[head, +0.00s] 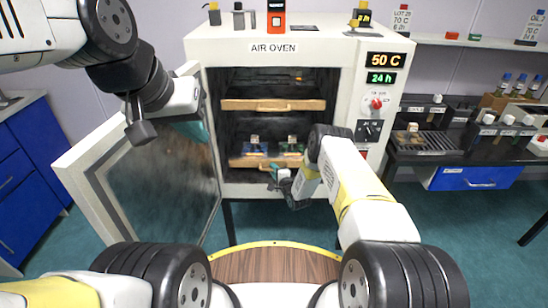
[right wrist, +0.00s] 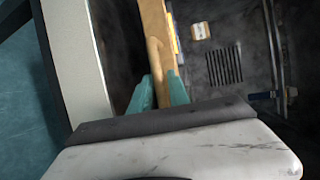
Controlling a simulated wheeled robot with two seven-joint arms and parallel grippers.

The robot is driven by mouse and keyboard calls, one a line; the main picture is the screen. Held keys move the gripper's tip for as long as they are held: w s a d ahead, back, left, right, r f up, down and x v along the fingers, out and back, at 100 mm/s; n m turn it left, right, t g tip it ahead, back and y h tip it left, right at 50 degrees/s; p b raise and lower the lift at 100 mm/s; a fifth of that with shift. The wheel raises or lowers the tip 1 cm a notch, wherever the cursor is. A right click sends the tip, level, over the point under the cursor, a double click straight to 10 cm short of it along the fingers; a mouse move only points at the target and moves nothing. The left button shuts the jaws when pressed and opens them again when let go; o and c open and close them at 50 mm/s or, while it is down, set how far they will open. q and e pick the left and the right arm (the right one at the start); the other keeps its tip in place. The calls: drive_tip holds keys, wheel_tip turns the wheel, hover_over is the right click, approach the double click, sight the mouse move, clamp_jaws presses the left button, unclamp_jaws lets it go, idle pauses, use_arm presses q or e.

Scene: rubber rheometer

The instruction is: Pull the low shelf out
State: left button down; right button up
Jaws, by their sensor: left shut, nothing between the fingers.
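The low shelf (head: 240,162) is a wooden-fronted shelf low inside the open air oven (head: 300,47). It carries small blue and green items with pale blocks (head: 291,146). My right gripper (head: 277,179) is at its front, right of centre. In the right wrist view, the teal fingers (right wrist: 160,90) lie either side of the wooden handle on the shelf front (right wrist: 155,55); whether they press on it cannot be told. My left gripper (head: 140,131) is shut and empty, raised in front of the oven door (head: 80,180).
An upper wooden shelf (head: 272,104) sits above the low one. The oven door stands open to the left. A side bench (head: 440,157) with racks and bottles stands to the right.

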drive_tip(key=shift+c, duration=0.4)
clamp_jaws()
idle(0.9)
